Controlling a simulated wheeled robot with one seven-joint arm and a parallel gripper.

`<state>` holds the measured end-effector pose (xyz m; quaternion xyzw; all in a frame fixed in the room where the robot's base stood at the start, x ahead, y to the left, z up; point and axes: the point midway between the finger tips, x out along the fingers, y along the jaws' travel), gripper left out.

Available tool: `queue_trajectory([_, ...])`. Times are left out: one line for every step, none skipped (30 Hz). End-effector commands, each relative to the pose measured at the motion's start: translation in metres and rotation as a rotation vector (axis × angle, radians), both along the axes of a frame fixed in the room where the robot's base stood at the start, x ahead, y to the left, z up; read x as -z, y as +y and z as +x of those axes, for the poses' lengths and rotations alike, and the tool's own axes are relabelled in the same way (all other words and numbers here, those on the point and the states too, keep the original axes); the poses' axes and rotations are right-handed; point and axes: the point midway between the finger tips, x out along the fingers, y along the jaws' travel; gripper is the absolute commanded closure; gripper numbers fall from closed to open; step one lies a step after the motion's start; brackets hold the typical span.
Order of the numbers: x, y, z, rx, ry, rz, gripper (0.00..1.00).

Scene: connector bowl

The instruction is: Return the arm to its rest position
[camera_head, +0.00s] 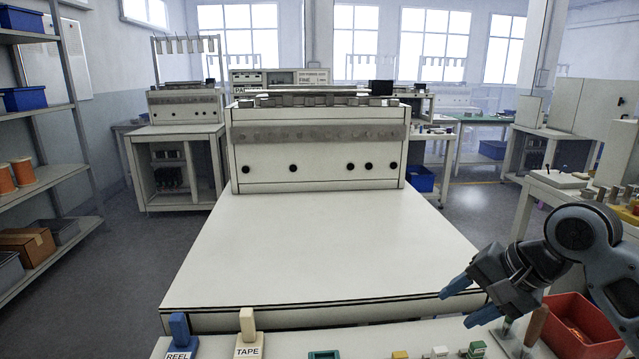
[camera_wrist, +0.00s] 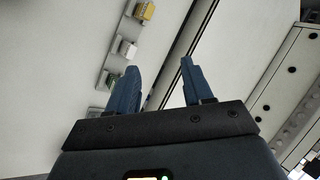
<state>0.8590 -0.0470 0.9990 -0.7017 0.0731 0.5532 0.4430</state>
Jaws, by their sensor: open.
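My gripper (camera_head: 463,302) is at the lower right of the head view, over the near right corner of the white bench. Its two blue fingers are apart and nothing is between them. The wrist view shows the same open, empty fingers (camera_wrist: 162,82) with a pale surface behind them. My arm is bent and comes in from the right edge.
The white worktop (camera_head: 315,250) is bare. Along the front strip are a REEL holder (camera_head: 180,335), a TAPE holder (camera_head: 248,330) and several small connectors, including a white one (camera_wrist: 126,48). A red bin (camera_head: 585,325) stands below my arm.

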Motion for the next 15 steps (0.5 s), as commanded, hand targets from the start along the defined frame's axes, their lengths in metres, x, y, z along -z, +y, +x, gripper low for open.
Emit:
queue_trajectory([0.004,0.027,0.002,-0.021,-0.054,0.054,0.49])
queue_trajectory([0.004,0.039,0.003,-0.027,-0.088,0.079,0.49])
queue_trajectory([0.005,0.054,0.005,-0.036,-0.134,0.111,0.49])
queue_trajectory([0.005,0.065,0.006,-0.038,-0.168,0.133,0.49])
queue_trajectory([0.005,0.075,0.006,-0.041,-0.2,0.156,0.49])
queue_trajectory([0.006,0.088,0.006,-0.041,-0.244,0.181,0.49])
queue_trajectory([0.006,0.097,0.006,-0.039,-0.275,0.201,0.49])
queue_trajectory([0.006,0.106,0.005,-0.036,-0.304,0.217,0.49])
queue_trajectory([0.007,0.116,0.003,-0.031,-0.344,0.24,0.49])
queue_trajectory([0.008,0.123,0.001,-0.025,-0.372,0.254,0.49])
queue_trajectory([0.009,0.13,-0.001,-0.018,-0.399,0.267,0.49])
queue_trajectory([0.01,0.138,-0.004,-0.007,-0.436,0.281,0.49])
queue_trajectory([0.012,0.143,-0.007,0.002,-0.46,0.29,0.49])
queue_trajectory([0.013,0.148,-0.01,0.013,-0.485,0.298,0.49])
queue_trajectory([0.016,0.154,-0.015,0.027,-0.517,0.306,0.49])
